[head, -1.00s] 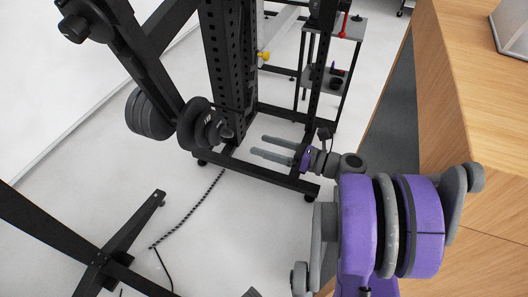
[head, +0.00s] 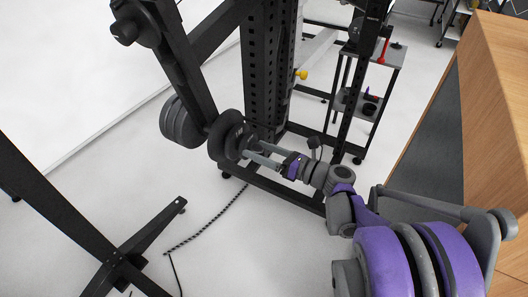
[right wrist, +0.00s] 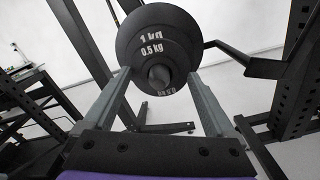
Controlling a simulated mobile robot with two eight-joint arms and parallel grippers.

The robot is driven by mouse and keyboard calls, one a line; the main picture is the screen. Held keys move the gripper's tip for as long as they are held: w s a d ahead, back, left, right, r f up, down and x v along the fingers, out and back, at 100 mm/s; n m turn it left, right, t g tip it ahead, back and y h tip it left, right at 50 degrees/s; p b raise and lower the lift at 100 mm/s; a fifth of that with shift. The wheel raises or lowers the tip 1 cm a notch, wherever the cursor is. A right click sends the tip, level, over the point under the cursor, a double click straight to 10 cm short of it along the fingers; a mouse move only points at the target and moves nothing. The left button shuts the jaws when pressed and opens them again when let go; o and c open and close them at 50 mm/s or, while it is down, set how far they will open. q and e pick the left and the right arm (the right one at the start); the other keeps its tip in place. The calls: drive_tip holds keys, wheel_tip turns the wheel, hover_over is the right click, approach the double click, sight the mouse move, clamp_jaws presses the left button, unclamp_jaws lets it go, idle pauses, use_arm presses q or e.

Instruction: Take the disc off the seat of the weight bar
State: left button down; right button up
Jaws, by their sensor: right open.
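Dark discs sit on the weight bar of the black rack. In the head view, the front discs (head: 228,135) are on the near side of the rack's slanted post, and thicker discs (head: 180,123) are behind it. In the right wrist view, a large disc marked 1 kg (right wrist: 150,28) is behind a smaller disc marked 0.5 kg (right wrist: 151,50), with the bar's round end (right wrist: 158,76) in front. My right gripper (head: 257,155) is open, its fingers on either side of the smaller disc (right wrist: 158,80). Whether they touch it, I cannot tell. My left gripper is out of view.
A black perforated upright (head: 262,75) stands close behind my right gripper. A small shelf (head: 365,105) holding tools stands farther back. A wooden counter (head: 490,130) fills the right side.

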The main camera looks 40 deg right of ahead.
drive_tip(key=shift+c, duration=0.2)
clamp_jaws()
drive_tip(key=shift+s, duration=0.1)
drive_tip(key=p+v, duration=0.1)
drive_tip(key=v, duration=0.8)
idle(1.6)
drive_tip(key=shift+d, duration=0.1)
drive_tip(key=v, duration=0.3)
drive_tip(key=shift+s+d+p, duration=0.1)
drive_tip(key=shift+s+p, duration=0.1)
drive_tip(key=shift+p, duration=0.2)
idle(0.4)
drive_tip(key=shift+s+d+f, duration=0.1)
drive_tip(key=shift+s+f, duration=0.05)
drive_tip(key=shift+s, duration=0.1)
idle(0.6)
